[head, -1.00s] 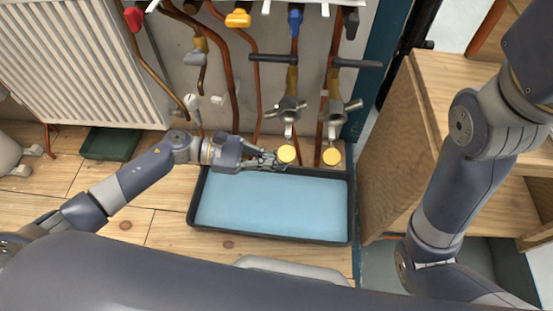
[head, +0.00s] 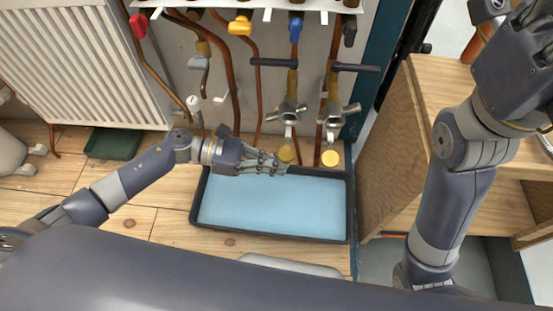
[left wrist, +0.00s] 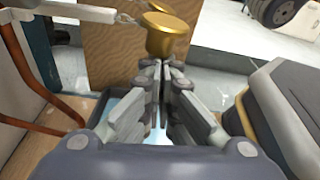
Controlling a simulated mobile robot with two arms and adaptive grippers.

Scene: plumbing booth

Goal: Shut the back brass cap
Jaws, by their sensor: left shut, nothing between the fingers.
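Two brass caps hang side by side below the valves in the head view, a left one (head: 287,153) and a right one (head: 331,158). In the left wrist view the nearer cap (left wrist: 166,38) stands just beyond my fingertips, and the other cap (left wrist: 160,6) shows partly behind it. My left gripper (head: 282,166) is shut and empty, its fingertips close below the left cap in the head view; I cannot tell whether they touch it. The closed fingers also show in the left wrist view (left wrist: 162,72). My right gripper (head: 515,65) is at the upper right, its fingertips cut off.
A dark tray (head: 345,215) with a pale blue bottom lies under the caps. Copper pipes (head: 232,80) and valves with coloured handles line the wall behind. A wooden shelf unit (head: 385,160) stands to the right, a white radiator (head: 80,60) to the left.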

